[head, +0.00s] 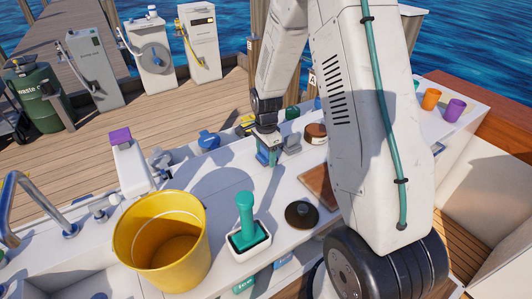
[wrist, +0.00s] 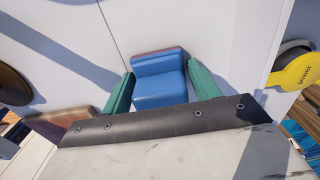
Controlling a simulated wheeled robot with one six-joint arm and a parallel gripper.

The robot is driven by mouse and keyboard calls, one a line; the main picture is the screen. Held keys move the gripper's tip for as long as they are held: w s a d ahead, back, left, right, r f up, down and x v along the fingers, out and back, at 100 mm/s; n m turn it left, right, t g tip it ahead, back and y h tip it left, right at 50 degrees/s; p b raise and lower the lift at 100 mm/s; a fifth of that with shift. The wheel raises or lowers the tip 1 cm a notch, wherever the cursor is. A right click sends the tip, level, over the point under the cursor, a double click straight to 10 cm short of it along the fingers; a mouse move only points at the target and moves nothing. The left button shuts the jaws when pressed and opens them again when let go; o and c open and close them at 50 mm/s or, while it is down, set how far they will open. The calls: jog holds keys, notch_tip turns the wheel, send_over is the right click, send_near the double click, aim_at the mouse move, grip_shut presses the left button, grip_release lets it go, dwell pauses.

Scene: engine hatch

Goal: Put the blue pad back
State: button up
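The blue pad (wrist: 160,82) is a stepped blue block with a dark reddish edge on its far side. In the wrist view it sits between the two green fingers of my gripper (wrist: 161,90), which appear to touch its sides. In the head view my gripper (head: 267,156) is low over the white counter (head: 228,172), with a little blue of the pad showing between the fingers. A shadow lies on the counter near it. The gap under the pad cannot be judged.
A grey block (head: 292,145) and a brown jar (head: 316,133) are close right of my gripper. A green-handled tool (head: 246,220) stands in a white tray, beside a dark round lid (head: 301,215) and a yellow bucket (head: 165,240). Orange (head: 431,99) and purple (head: 453,110) cups stand far right.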

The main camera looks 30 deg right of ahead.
jog(key=shift+o, duration=0.9)
notch_tip(320, 180, up, 12)
jog(key=s+a+r+n, duration=0.4)
jog(key=s+r, duration=0.1)
jog(key=r, duration=0.3)
jog(key=s+a+r+n, duration=0.2)
jog(key=s+r+n, duration=0.1)
jog(key=s, duration=0.5)
jog(key=s+a+r+n, duration=0.3)
jog(key=s+n, duration=0.3)
jog(key=s, duration=0.2)
jog(key=s+a+r+n+t, duration=0.1)
jog(key=s+a+r+n, duration=0.1)
jog(key=s+n, duration=0.3)
jog(key=s, duration=0.3)
jog(key=shift+s+a+r, duration=0.2)
jog(key=shift+s+r, duration=0.15)
jog(key=shift+r, duration=0.05)
